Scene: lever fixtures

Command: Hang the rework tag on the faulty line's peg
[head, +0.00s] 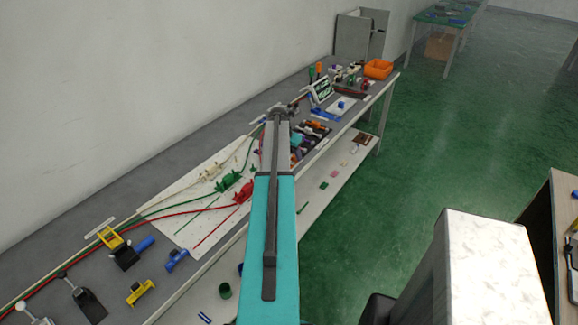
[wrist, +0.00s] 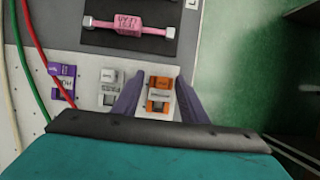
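In the wrist view, my gripper (wrist: 158,84) is open, with one dark finger on each side of an orange tag (wrist: 159,82). Whether the fingers touch it is unclear. A grey-white tag (wrist: 109,76) and a purple tag (wrist: 62,70) lie to its left on a pale strip. Their lettering is too small to read surely, so I cannot tell which is the rework tag. In the head view, cream (head: 209,174), green (head: 228,182) and red (head: 244,192) line fittings sit on a white board. I cannot make out a peg. My arm hides the tags there.
A pink lettered piece (wrist: 130,24) lies on a dark pad above the tags in the wrist view. Cream, green and red cables run along its left side. The long grey bench holds yellow (head: 109,238) and blue (head: 177,260) fixtures, and an orange bin (head: 378,68) farther off.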

